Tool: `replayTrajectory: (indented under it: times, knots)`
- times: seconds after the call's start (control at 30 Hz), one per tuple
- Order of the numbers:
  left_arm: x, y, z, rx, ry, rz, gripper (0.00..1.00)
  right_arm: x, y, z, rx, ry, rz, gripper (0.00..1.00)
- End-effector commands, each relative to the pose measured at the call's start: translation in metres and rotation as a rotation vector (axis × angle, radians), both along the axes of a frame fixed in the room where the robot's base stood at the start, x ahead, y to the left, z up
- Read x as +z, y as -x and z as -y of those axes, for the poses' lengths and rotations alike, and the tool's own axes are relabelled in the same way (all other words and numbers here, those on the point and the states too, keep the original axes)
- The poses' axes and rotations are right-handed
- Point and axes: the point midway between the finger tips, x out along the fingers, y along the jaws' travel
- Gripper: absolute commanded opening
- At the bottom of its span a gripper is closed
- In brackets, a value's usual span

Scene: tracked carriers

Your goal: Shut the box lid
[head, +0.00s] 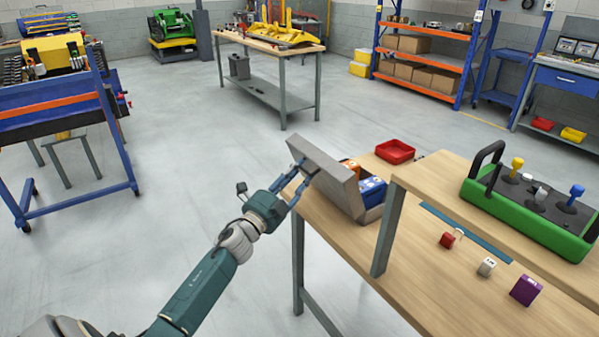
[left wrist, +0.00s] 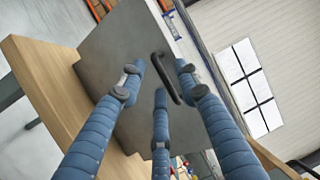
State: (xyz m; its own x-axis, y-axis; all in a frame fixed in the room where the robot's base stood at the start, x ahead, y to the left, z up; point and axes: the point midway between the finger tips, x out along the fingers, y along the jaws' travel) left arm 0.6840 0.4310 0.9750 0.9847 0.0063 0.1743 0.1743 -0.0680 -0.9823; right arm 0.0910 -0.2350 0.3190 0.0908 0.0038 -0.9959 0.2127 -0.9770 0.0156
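A grey box (head: 373,213) stands on the wooden workbench (head: 345,245). Its grey lid (head: 325,172) is raised and leans outward over the bench's left edge. Orange and blue items (head: 371,190) show inside the box. My left gripper (head: 303,172) is at the outer face of the lid. In the left wrist view, the lid (left wrist: 125,50) fills the middle and carries a black handle (left wrist: 166,78). My left gripper's three blue fingers (left wrist: 160,78) are spread around the handle, apart from one another; contact is unclear. My right gripper is not in view.
A red tray (head: 395,151) lies behind the box. A raised shelf (head: 440,185) at right bears a green control box (head: 530,210) with joysticks. Red, white and purple blocks (head: 526,290) lie on the bench below.

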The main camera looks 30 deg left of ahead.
Motion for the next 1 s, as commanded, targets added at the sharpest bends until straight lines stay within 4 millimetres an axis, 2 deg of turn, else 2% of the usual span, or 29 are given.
replayTrajectory:
  times: [0.1,0.37,0.53,0.57,0.83,1.0]
  knots:
    - [0.001,-0.006,0.001,-0.001,0.000,0.000,0.33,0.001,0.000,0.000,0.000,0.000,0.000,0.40]
    - [0.001,-0.007,0.001,-0.001,0.000,-0.001,0.33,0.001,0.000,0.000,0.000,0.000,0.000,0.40]
    - [0.001,-0.007,0.000,0.000,0.000,-0.001,0.01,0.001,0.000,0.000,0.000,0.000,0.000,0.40]
    - [0.001,-0.007,0.000,0.000,0.000,-0.001,0.00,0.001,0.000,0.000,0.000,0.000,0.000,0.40]
    - [0.002,-0.007,0.000,-0.001,-0.001,-0.003,0.00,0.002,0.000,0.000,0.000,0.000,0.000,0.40]
    - [0.008,-0.011,-0.009,-0.004,-0.012,-0.024,0.00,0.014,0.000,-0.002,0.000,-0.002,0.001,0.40]
